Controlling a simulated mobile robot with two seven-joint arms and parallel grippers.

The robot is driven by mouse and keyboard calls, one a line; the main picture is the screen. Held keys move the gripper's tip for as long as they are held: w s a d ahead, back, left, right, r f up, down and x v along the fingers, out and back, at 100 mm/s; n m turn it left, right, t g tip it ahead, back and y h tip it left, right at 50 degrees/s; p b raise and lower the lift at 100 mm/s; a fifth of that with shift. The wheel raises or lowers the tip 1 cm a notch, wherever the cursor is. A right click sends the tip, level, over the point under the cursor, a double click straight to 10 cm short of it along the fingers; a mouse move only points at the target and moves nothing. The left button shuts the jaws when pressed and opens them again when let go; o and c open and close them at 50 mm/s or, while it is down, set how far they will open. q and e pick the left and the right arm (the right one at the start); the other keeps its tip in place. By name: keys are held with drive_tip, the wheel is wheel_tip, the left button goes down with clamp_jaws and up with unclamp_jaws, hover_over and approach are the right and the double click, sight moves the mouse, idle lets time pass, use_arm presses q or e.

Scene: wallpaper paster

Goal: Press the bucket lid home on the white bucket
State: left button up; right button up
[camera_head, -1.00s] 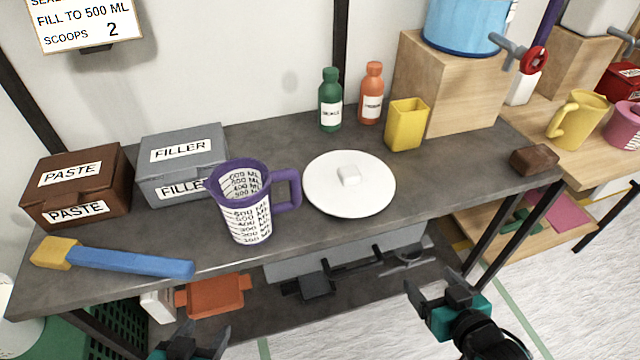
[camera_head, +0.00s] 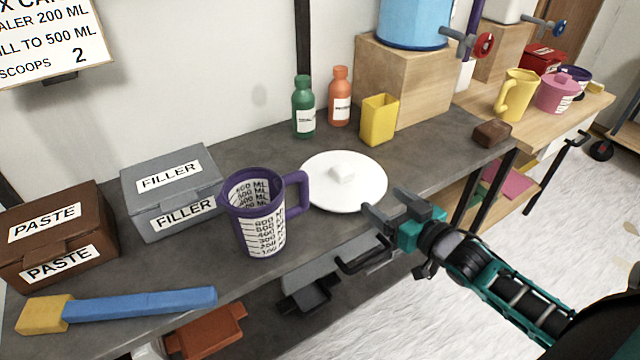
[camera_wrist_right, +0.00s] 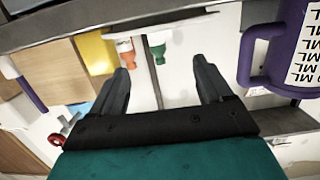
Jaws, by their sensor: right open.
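The bucket lid (camera_head: 325,190) is a white round disc with a square white knob. It lies flat on the grey workbench (camera_head: 420,160), to the right of a purple-handled measuring jug. My right gripper (camera_head: 388,204) is open and empty beside the lid's right front edge, near the bench's front edge. Its two dark fingers also show spread in the right wrist view (camera_wrist_right: 160,70), with nothing between them. I cannot make out the white bucket in the current frames. My left gripper is out of view.
The measuring jug (camera_head: 258,222) stands close to the lid's left. A yellow cup (camera_head: 379,120), green bottle (camera_head: 303,108) and orange bottle (camera_head: 340,98) stand behind it. A filler box (camera_head: 172,195), paste box (camera_head: 55,240) and blue-handled brush (camera_head: 140,304) occupy the left. A brown block (camera_head: 492,133) lies right.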

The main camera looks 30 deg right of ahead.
sight(348, 176)
drive_tip(key=w, duration=0.5)
drive_tip(key=w+f+b, duration=0.1)
drive_tip(key=w, duration=0.2)
drive_tip(key=shift+a, duration=0.3)
drive_tip(key=shift+w+a+f+b, duration=0.1)
drive_tip(key=shift+w+f+b, duration=0.1)
drive_tip(key=shift+w, duration=0.65)
drive_tip(key=shift+w+a+f+b, duration=0.15)
drive_tip(key=shift+w+f, duration=0.1)
drive_tip(key=shift+w, duration=0.55)
drive_tip(key=shift+w+a+f+b, duration=0.1)
drive_tip(key=shift+w+f+b, duration=0.1)
drive_tip(key=shift+w, duration=0.65)
drive_tip(key=c, duration=1.1)
